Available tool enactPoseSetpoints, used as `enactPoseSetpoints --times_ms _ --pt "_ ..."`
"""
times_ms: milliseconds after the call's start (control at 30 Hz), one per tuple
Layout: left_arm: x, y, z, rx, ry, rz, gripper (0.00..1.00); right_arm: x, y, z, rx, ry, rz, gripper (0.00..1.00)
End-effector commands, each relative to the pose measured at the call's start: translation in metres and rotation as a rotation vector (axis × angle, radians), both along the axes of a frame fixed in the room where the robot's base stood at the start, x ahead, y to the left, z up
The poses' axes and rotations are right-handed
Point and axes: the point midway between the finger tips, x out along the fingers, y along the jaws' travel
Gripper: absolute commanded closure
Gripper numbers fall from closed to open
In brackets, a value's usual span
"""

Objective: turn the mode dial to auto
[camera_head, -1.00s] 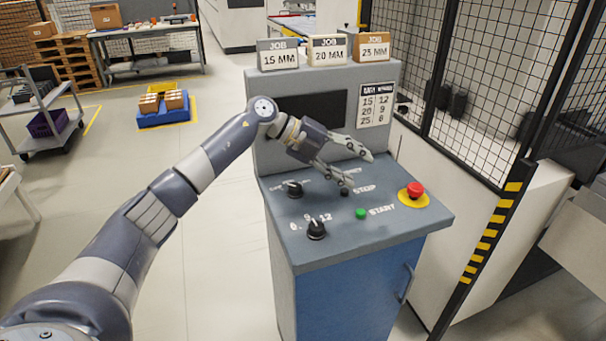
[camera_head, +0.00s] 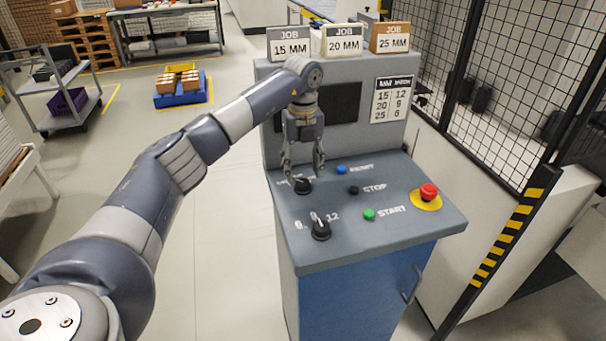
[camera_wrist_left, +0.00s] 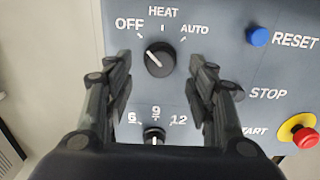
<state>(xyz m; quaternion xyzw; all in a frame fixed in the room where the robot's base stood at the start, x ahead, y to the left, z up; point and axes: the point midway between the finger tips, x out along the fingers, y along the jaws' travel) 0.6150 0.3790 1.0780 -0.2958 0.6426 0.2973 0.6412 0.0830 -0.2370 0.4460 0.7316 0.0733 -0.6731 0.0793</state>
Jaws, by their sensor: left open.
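The mode dial (camera_head: 304,187) is a black knob on the sloping grey console top. In the left wrist view the dial (camera_wrist_left: 160,59) has the labels OFF, HEAT and AUTO around it, and its white pointer line points up-left toward OFF. My left gripper (camera_head: 304,176) is open and points down over the dial, one finger on each side. In the left wrist view its fingers (camera_wrist_left: 161,62) are well apart, with the dial between and ahead of their tips and no contact visible. My right gripper is not in view.
A second black dial (camera_head: 321,230) marked 6, 9, 12 sits nearer the front. Blue RESET (camera_head: 341,170), black STOP (camera_head: 353,190) and green START (camera_head: 369,214) buttons lie to the right, with a red emergency button (camera_head: 428,192) beyond. The console's upright panel (camera_head: 277,132) stands behind.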

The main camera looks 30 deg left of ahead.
Motion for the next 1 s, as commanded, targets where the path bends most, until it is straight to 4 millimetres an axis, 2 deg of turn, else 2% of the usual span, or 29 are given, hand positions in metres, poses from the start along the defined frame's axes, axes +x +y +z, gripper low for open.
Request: enactPoseSetpoints --times_ms 100,233,600,667,800,1000 --pt "-0.001 0.000 -0.018 -0.001 0.002 -0.001 0.49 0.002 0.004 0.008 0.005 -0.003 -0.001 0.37" --pt "0.000 0.000 -0.031 -0.001 0.001 -0.001 0.49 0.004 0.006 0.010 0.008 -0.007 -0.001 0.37" --pt "0.000 0.000 -0.039 -0.001 -0.002 -0.001 0.49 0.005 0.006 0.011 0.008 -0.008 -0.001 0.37" --pt "0.000 0.000 -0.038 -0.001 -0.002 -0.001 0.60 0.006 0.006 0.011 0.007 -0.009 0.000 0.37" --pt "0.000 0.000 -0.038 -0.001 -0.002 -0.002 0.92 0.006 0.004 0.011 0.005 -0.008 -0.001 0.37" --pt "0.000 0.000 -0.038 -0.001 -0.002 -0.003 0.94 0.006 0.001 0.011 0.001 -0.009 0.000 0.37"
